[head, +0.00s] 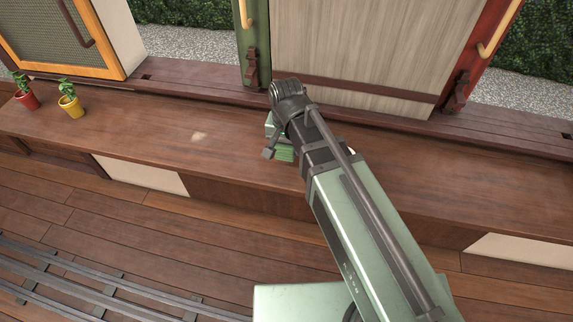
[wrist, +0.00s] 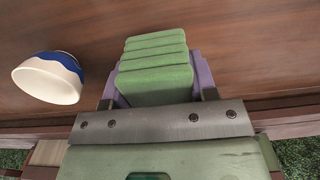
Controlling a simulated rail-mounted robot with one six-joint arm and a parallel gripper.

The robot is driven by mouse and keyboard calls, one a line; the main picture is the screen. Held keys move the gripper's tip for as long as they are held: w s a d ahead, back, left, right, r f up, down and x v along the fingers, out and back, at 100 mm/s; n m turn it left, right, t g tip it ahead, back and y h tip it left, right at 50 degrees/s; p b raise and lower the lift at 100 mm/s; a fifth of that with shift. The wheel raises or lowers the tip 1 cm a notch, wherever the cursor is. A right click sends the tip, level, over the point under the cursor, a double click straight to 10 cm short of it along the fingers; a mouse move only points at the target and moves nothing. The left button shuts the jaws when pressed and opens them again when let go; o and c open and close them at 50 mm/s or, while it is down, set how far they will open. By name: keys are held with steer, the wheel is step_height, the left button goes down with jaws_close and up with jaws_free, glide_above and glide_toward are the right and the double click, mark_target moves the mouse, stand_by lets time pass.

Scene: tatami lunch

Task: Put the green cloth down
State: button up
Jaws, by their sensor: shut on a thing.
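The green cloth (wrist: 155,66) is a thick folded block with several ridges, in the middle of the wrist view. My gripper (wrist: 153,80) is shut on it, with a purple pad on either side. In the head view my gripper (head: 275,153) is over the wooden bench, and part of the green cloth (head: 285,154) shows beside it. My arm hides much of that spot. I cannot tell whether the cloth touches the bench.
A white bowl with a blue band (wrist: 50,79) is left of the cloth in the wrist view. The wooden bench (head: 235,150) is clear left of my gripper. A red pot (head: 27,101) and a yellow pot (head: 71,106) with plants stand at its far left.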

mark_target(287, 155)
step_height(287, 155, down, 4)
steer(key=b, duration=0.4)
steer(key=shift+f, duration=0.25)
steer(key=shift+r, duration=0.25)
steer(key=shift+f, duration=0.15)
steer(key=o, duration=1)
steer(key=shift+c, duration=0.2)
step_height(287, 155, up, 13)
steer(key=p, duration=1.2)
steer(key=shift+f, duration=0.2)
steer(key=shift+d+f, duration=0.1)
steer(key=shift+d, duration=0.05)
steer(key=s+d+n, duration=0.1)
steer(key=s+d, duration=0.1)
steer(key=d, duration=0.5)
steer(key=s+d+n, duration=0.2)
steer(key=s+d, duration=0.1)
steer(key=d, duration=0.4)
steer(key=shift+s+d, duration=0.35)
